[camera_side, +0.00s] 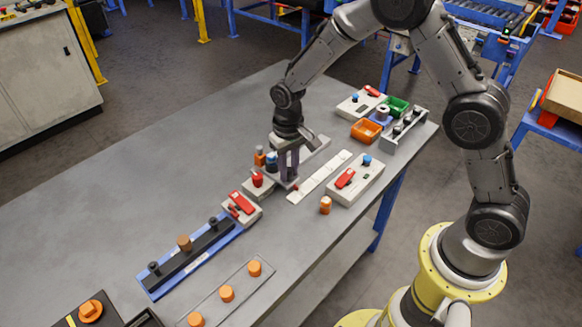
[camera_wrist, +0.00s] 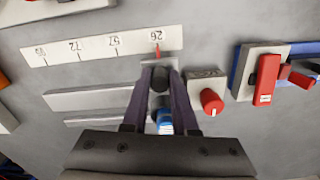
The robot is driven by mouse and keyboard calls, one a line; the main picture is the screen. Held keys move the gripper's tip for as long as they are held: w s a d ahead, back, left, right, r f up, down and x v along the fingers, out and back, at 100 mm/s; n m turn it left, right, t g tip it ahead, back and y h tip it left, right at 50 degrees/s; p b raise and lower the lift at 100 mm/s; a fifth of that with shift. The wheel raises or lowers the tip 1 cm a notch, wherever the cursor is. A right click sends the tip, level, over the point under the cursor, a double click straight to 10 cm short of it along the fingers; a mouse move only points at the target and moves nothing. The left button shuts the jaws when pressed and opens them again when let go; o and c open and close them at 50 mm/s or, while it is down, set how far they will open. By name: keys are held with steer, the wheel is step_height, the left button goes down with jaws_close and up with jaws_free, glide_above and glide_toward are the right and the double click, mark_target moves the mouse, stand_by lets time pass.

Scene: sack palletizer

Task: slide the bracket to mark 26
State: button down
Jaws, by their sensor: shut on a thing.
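The white scale strip (camera_wrist: 95,46) runs across the upper part of the wrist view, with marks 26, 57 and 72 readable and one at the left end unclear. It also shows in the side view (camera_side: 312,184). The bracket (camera_wrist: 147,61) is a small grey piece with a dark post and a red pointer (camera_wrist: 157,53). The pointer lies at mark 26, in line with it as far as I can tell. My gripper (camera_wrist: 160,76) is shut on the bracket's post. In the side view my gripper (camera_side: 289,178) points down at the rail's near end, hiding most of the bracket.
The grey rail (camera_wrist: 95,100) stretches left of the bracket. A box with a red knob (camera_wrist: 212,101) stands close on the right, then a red lever unit (camera_wrist: 266,78). A blue-topped piece (camera_wrist: 165,122) is just behind the fingers. The table's left side (camera_side: 130,180) is clear.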

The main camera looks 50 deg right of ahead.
steer(key=c, duration=0.7)
jaws_free()
steer(key=shift+a, duration=0.25)
step_height(320, 180, up, 14)
steer(key=shift+f, duration=0.1)
steer(key=s+d+r+t, duration=0.4)
steer(key=s+r, duration=0.8)
steer(key=r, duration=0.2)
steer(key=s+f, duration=0.1)
steer(key=s, duration=0.3)
steer(key=s+f+n+t, duration=0.1)
steer(key=s+f, duration=0.1)
steer(key=s, duration=0.3)
steer(key=s+d+f+n, duration=0.1)
steer(key=s+f, duration=0.1)
steer(key=s, duration=0.3)
steer(key=shift+s+f+t, duration=0.15)
steer(key=shift+s+t, duration=0.05)
steer(key=shift+t, duration=0.1)
